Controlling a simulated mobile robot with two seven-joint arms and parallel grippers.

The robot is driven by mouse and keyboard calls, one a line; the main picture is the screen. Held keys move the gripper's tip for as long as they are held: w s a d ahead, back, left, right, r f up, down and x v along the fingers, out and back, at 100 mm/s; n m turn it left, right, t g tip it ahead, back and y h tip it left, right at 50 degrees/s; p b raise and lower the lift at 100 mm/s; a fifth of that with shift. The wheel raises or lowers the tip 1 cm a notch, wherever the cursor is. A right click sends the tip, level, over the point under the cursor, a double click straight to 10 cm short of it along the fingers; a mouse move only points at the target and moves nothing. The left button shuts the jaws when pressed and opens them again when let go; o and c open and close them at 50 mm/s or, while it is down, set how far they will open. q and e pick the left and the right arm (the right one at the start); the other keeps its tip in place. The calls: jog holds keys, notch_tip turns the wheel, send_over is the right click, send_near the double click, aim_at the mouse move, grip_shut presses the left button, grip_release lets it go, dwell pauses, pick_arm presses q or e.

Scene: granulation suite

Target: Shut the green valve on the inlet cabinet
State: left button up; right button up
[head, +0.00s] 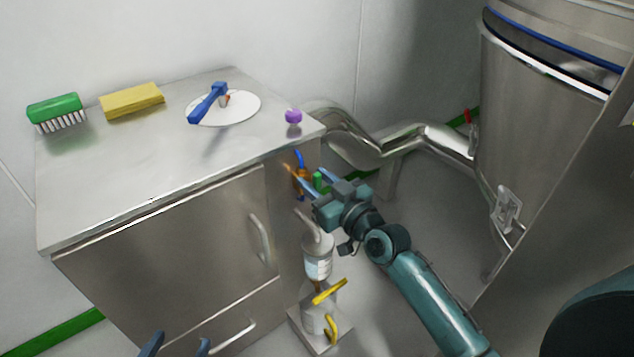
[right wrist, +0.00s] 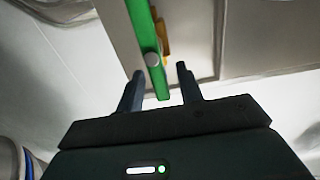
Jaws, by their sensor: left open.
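The green valve handle (head: 318,180) is on the right side of the steel inlet cabinet (head: 165,235), partly hidden by my right gripper. In the right wrist view it is a long green bar (right wrist: 146,40) with a pale round pivot, its near end showing between the two fingers. My right gripper (head: 305,169) is open, with a finger on each side of the handle; its fingers also show in the right wrist view (right wrist: 160,80). I see a gap on both sides, and contact cannot be told. My left gripper (head: 175,343) is open and empty at the bottom edge, before the cabinet front.
Below stand a filter bottle (head: 317,262) and a yellow valve handle (head: 330,292). A brush (head: 56,110), sponge (head: 132,101) and white plate (head: 240,106) lie on the cabinet top.

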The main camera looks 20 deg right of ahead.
jog(key=shift+c, duration=0.5)
grip_shut()
